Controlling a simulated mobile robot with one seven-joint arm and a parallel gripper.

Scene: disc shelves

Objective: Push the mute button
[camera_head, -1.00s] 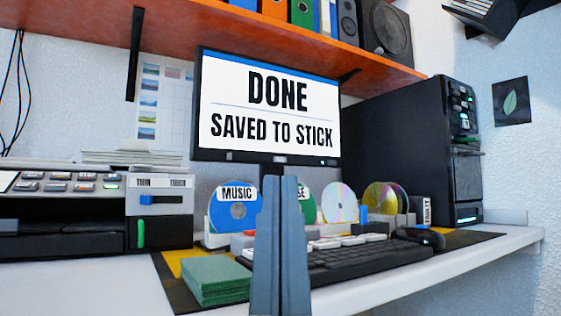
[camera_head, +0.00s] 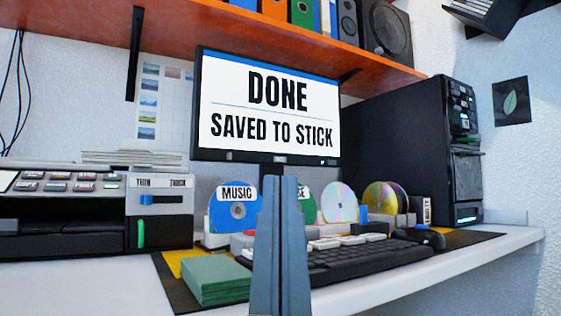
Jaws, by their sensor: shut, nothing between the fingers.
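No button labelled mute can be read in the view. The black keyboard (camera_head: 365,262) lies on the desk mat, with several pale, larger keys (camera_head: 345,241) along its back edge. I cannot tell whether one of these is the mute button. My gripper (camera_head: 282,182) rises in the lower middle, its two grey-blue fingers closed together and empty. It covers the keyboard's left part, some of the discs and the foot of the monitor. I cannot tell whether the fingertips touch anything. The monitor (camera_head: 268,105) reads "DONE SAVED TO STICK".
A blue "MUSIC" disc (camera_head: 236,212) and other discs (camera_head: 340,202) stand in holders behind the keyboard. Green cards (camera_head: 215,279) lie left of my gripper. A mouse (camera_head: 420,237), a black tower (camera_head: 410,150) and a grey printer-like machine (camera_head: 95,210) flank them. The front right desk edge (camera_head: 440,276) is clear.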

